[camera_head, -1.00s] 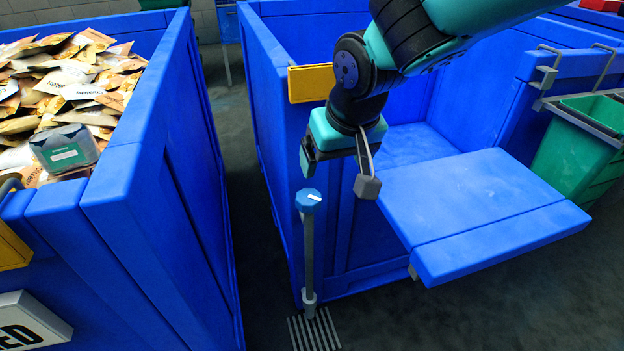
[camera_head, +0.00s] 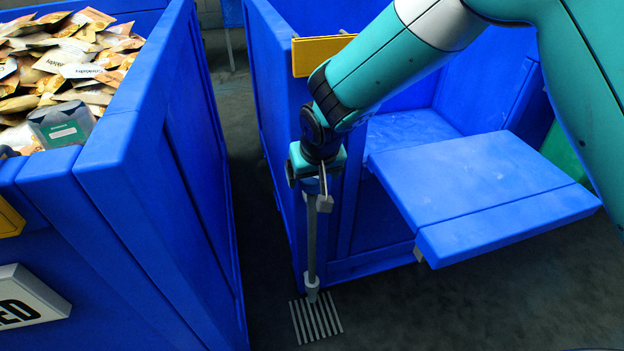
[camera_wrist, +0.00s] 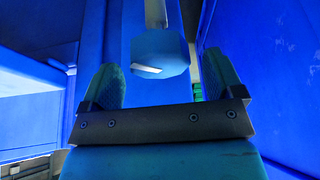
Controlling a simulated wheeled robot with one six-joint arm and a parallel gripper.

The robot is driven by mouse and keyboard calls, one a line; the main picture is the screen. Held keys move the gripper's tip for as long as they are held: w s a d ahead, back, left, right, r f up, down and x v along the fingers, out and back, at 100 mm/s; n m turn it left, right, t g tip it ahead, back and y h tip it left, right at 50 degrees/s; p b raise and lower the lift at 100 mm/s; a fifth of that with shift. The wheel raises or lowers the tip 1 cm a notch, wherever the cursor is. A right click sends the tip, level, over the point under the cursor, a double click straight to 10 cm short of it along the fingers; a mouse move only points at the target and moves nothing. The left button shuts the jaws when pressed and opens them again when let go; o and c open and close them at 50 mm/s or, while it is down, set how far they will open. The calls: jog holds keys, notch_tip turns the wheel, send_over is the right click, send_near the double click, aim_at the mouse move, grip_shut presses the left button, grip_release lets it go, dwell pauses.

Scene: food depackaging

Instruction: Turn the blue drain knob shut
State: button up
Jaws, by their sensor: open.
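The blue drain knob (camera_wrist: 160,55) shows in the wrist view as a faceted cap with a short white mark, on a grey post. It lies between and just beyond my two fingertips, with a gap to each finger visible. My gripper (camera_wrist: 162,80) is open, with a finger on each side of the knob. In the head view my gripper (camera_head: 314,190) points down over the top of the post (camera_head: 311,245). The knob is hidden behind my gripper there. Whether a finger touches the knob cannot be told.
A slatted floor drain (camera_head: 316,318) lies at the post's foot. An open blue bin (camera_head: 270,130) with a lowered flap (camera_head: 490,190) stands just behind and right. Another blue bin (camera_head: 165,190) full of packets (camera_head: 75,60) stands left. A floor gap separates the bins.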

jog(key=shift+x, duration=0.8)
jog(key=c, duration=0.9)
jog(key=shift+m, duration=0.4)
jog(key=m+h+p, duration=0.1)
jog(key=m+p, duration=0.1)
jog(key=m, duration=0.1)
jog(key=shift+r+m+h, duration=0.1)
jog(key=shift+m+h, duration=0.2)
jog(key=shift+h, duration=0.1)
jog(key=m+h+p, duration=0.1)
jog(key=m, duration=0.3)
jog(key=shift+m+h+p, duration=0.35)
jog(key=shift+m+h, duration=0.05)
